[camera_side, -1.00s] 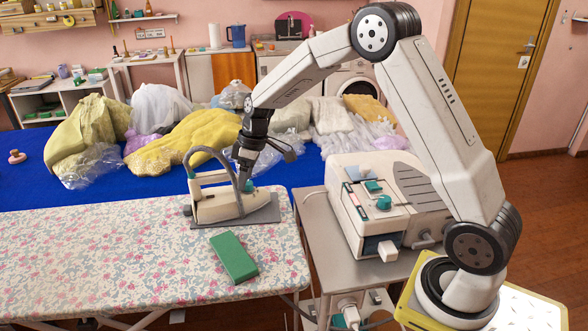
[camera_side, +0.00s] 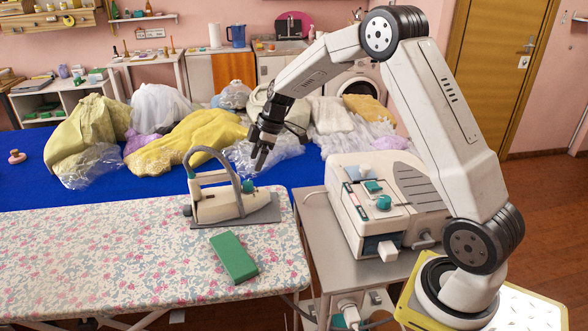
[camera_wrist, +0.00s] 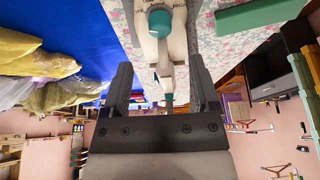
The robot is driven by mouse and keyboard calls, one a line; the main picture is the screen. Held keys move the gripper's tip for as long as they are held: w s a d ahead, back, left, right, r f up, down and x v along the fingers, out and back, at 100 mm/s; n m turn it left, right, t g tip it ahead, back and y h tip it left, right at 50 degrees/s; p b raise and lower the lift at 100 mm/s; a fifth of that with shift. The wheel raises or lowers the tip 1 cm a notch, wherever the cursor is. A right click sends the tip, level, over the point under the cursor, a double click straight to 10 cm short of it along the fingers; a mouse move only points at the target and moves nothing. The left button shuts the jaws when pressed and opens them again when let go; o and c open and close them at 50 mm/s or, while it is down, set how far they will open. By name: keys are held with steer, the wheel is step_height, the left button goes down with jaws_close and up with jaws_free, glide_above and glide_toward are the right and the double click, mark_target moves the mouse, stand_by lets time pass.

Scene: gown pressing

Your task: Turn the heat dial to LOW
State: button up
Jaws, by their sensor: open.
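The iron (camera_side: 218,206) rests on a grey plate on the flowered ironing board. A teal dial (camera_side: 249,187) sits at its right end; it also shows in the wrist view (camera_wrist: 160,22), at the top, with small dark markings beside it that I cannot read. The dial's setting is not clear. My gripper (camera_side: 259,166) is open and empty, above the dial and apart from it. In the wrist view its two fingers (camera_wrist: 162,85) stand apart, with the iron's body between and beyond them. Another teal knob (camera_side: 384,202) is on top of the white steam station.
A green block (camera_side: 233,257) lies on the board (camera_side: 120,260) in front of the iron. The iron's grey hose arches over it, left of my gripper. The station (camera_side: 350,225) stands on a grey cart at right. Bagged garments (camera_side: 195,140) lie behind on the blue table.

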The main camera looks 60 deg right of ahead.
mark_target(248, 182)
steer(key=shift+x, duration=3.55)
jaws_close()
